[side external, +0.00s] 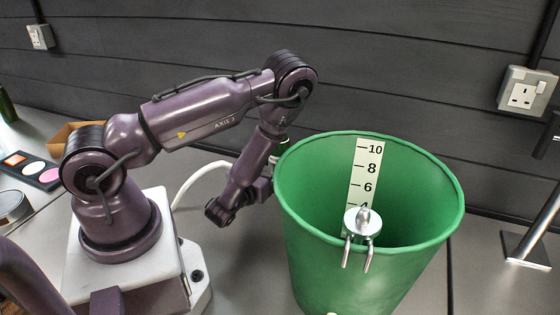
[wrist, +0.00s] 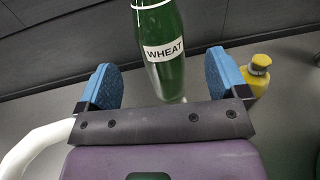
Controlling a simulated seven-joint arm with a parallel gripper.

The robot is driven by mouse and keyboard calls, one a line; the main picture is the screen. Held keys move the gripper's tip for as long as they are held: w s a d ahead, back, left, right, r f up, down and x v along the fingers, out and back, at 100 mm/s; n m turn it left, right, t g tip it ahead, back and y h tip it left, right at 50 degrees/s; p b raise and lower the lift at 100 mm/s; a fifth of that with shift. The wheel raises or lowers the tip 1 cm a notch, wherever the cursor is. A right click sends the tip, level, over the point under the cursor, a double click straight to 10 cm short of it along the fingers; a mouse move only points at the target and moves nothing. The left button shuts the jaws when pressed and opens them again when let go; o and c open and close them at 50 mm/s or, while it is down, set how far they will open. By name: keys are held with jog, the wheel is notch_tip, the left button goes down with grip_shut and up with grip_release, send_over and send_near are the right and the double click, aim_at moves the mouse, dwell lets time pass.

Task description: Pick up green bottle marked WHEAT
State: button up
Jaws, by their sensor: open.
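The green bottle marked WHEAT (wrist: 165,75) stands in the wrist view, with a white label on its side and a white band higher up. Its top is cut off by the frame. My gripper (wrist: 161,64) is open, with one blue-padded finger on each side of the bottle in the picture. The pads show apart from the glass, and I cannot tell how deep the bottle sits between them.
The green bucket (side external: 320,265) with a scale strip and a metal clamp (side external: 362,224) stands beside my forearm. A yellow bottle (wrist: 256,76) stands right of the WHEAT bottle. A white hose (wrist: 38,145) curves at left. The dark panelled wall (side external: 420,75) is behind.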

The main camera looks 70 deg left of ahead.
aim_at(280, 152)
jog(key=x, duration=0.7)
jog(key=shift+w+a, duration=0.1)
jog(key=c, duration=1.1)
jog(key=shift+r, duration=0.2)
